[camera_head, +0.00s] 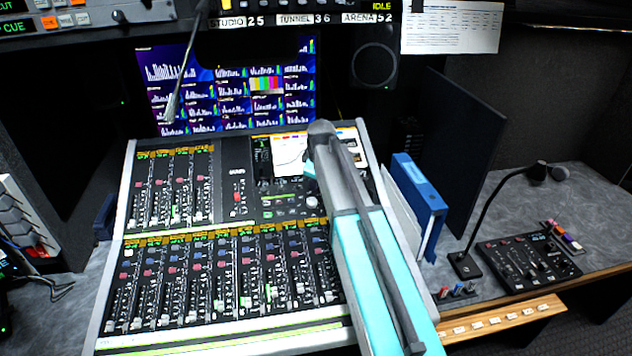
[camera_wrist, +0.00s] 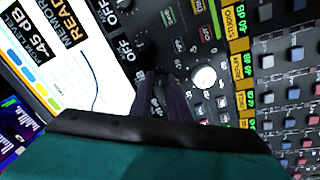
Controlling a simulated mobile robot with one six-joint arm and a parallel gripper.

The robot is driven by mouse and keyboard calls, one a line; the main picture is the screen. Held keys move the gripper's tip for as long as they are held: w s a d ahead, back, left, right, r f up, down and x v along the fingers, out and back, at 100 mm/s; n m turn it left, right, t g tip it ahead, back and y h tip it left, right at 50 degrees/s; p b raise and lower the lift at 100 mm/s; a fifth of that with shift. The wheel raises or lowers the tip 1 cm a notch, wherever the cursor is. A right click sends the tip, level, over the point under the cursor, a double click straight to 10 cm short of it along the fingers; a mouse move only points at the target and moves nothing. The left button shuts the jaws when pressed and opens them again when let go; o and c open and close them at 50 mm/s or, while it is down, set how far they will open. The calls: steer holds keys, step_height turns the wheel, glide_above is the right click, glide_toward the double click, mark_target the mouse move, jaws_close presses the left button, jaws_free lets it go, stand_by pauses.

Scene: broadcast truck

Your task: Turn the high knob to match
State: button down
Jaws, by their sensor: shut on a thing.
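The mixing console (camera_head: 232,240) fills the middle of the head view. My gripper (camera_head: 309,171) reaches down onto its upper panel, beside the small touchscreen (camera_head: 291,152). In the wrist view, my gripper's dark fingers (camera_wrist: 160,82) are closed together at the panel, on what appears to be the high knob. The fingers hide the knob, so its pointer and label cannot be read. Just right of the fingertips is a white knob (camera_wrist: 204,77), apart from them. Another dark knob (camera_wrist: 124,46) marked OFF sits to the upper left of the fingers.
The touchscreen's bright curve display (camera_wrist: 78,62) lies left of the fingers. Channel strips with lit labels (camera_wrist: 239,62) run along the right. A blue binder (camera_head: 420,195) stands right of the console, close to my arm. A gooseneck microphone (camera_head: 176,98) hangs at upper left.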

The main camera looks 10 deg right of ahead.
stand_by(0.4)
steer(key=c, duration=1.7)
jaws_free()
steer(key=shift+r, duration=0.1)
steer(key=shift+b+v, duration=1.3)
steer(key=shift+v, duration=5.55)
steer(key=shift+a, duration=0.1)
